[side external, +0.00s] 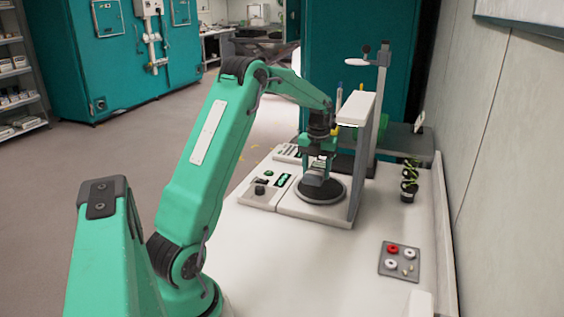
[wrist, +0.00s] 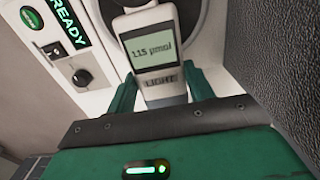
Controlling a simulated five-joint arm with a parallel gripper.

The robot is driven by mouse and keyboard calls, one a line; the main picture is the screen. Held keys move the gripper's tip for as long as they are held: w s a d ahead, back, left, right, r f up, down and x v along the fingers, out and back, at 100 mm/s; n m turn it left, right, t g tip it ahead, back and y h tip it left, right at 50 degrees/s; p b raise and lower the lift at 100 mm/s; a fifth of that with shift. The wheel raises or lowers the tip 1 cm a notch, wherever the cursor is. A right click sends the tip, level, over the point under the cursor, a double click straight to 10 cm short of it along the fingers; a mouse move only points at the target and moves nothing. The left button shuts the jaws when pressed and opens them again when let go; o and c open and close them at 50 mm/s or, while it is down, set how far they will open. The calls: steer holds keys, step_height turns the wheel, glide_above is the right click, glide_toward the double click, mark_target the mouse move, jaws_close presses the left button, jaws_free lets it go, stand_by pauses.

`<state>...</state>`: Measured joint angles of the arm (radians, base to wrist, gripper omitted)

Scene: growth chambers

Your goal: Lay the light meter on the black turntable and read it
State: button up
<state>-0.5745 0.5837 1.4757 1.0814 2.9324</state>
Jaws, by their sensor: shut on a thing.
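The light meter (wrist: 155,50) is a pale grey handheld block marked LIGHT. Its screen reads "115 µmol" in the wrist view. My gripper (wrist: 160,84) is shut on it, with a green finger on each side of its lower part. In the side view my gripper (side external: 318,170) points down over the black turntable (side external: 337,190), a round dark disc on a white base. The meter is at or just above the disc; I cannot tell whether it touches. Part of the disc is hidden behind the gripper and meter.
A grey post with a white overhanging arm (side external: 357,108) stands close to the right of the turntable. A control box (side external: 266,190) with a knob and a READY display (wrist: 62,30) is to the left. The front bench is mostly clear.

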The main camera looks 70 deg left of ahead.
mark_target(315, 198)
steer(key=shift+f, duration=3.6)
steer(key=shift+f, duration=0.15)
steer(key=o, duration=1.1)
step_height(315, 198, up, 12)
steer(key=shift+r, duration=0.15)
